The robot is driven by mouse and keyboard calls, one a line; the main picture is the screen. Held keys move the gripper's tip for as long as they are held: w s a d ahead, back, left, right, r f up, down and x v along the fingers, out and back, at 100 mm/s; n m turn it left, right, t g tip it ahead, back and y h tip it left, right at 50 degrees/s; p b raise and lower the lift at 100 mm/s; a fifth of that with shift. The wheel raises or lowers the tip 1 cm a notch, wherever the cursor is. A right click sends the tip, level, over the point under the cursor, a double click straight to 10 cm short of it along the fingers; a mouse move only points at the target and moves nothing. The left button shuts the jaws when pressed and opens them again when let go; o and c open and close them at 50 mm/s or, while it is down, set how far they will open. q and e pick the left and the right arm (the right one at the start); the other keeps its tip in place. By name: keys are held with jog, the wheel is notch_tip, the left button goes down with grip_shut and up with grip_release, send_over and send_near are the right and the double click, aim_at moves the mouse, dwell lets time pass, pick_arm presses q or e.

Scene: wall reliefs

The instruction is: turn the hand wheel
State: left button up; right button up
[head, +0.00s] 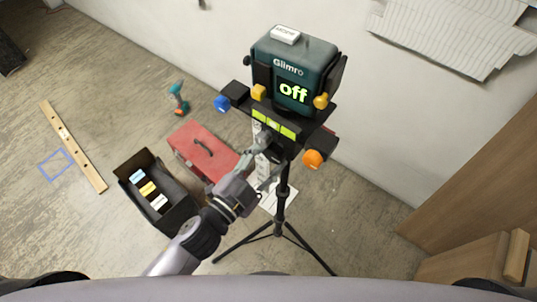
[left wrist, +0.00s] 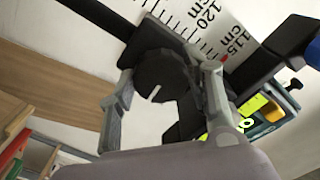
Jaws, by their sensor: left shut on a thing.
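The hand wheel (left wrist: 160,72) is a dark, round, many-sided knob with a short white mark on its face, seen in the left wrist view. My left gripper (left wrist: 170,76) has one finger on each side of it and is shut on it. In the head view my left gripper (head: 270,162) reaches up to the underside of the dark green Glimro device (head: 309,70), which stands on a black tripod (head: 282,205). The wheel is largely hidden there by my gripper. The device's screen (head: 293,93) reads "off". My right gripper is not in view.
A measuring staff (left wrist: 205,22) marked in cm stands close behind the wheel. Orange (head: 313,159) and blue (head: 222,103) knobs stick out near the device. On the floor are a red toolbox (head: 190,140), an open black case (head: 173,215), a drill (head: 179,98) and a spirit level (head: 75,147).

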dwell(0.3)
pick_arm(q)
jog(key=o, duration=1.1)
jog(key=shift+o, duration=0.2)
jog(key=v, duration=1.2)
jog(key=shift+f, duration=0.1)
